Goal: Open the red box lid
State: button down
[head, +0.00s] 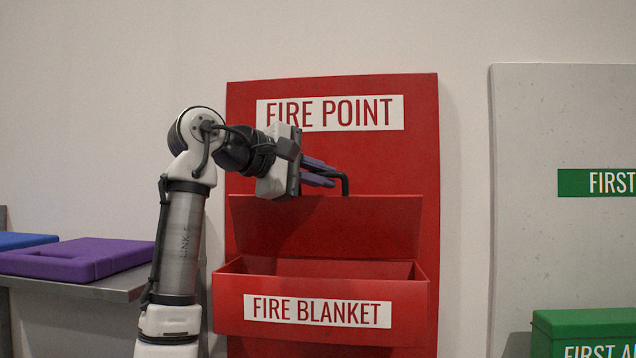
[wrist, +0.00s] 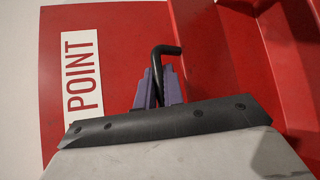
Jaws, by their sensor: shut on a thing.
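The red box (head: 232,300) is mounted on a red board and bears a FIRE BLANKET label. Its red lid (head: 390,222) stands raised, about upright at the back, and the box's inside shows below it. A black bent handle (head: 345,184) is at the lid's top edge. My gripper (head: 325,175) is at the handle, with its purple fingers pointing right. In the wrist view the fingers (wrist: 158,90) are closed around the black handle (wrist: 165,51). The handle's lower part is hidden between the fingers.
The red FIRE POINT board (head: 420,130) stands behind the box. A shelf (head: 120,285) at the left holds a purple object (head: 80,262) and a blue one (head: 22,240). At the right are a green box (head: 580,325) and a grey board (head: 530,130).

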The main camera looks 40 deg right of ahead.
jog(key=shift+w+d+r, duration=0.25)
jog(key=shift+w+d, duration=0.15)
jog(key=shift+d, duration=0.1)
jog(key=c, duration=1.5)
grip_release()
jog(key=b+v, duration=0.3)
jog(key=v, duration=1)
jog(key=shift+w+a+r, duration=0.1)
jog(key=shift+a+r, duration=0.05)
jog(key=shift+a, duration=0.25)
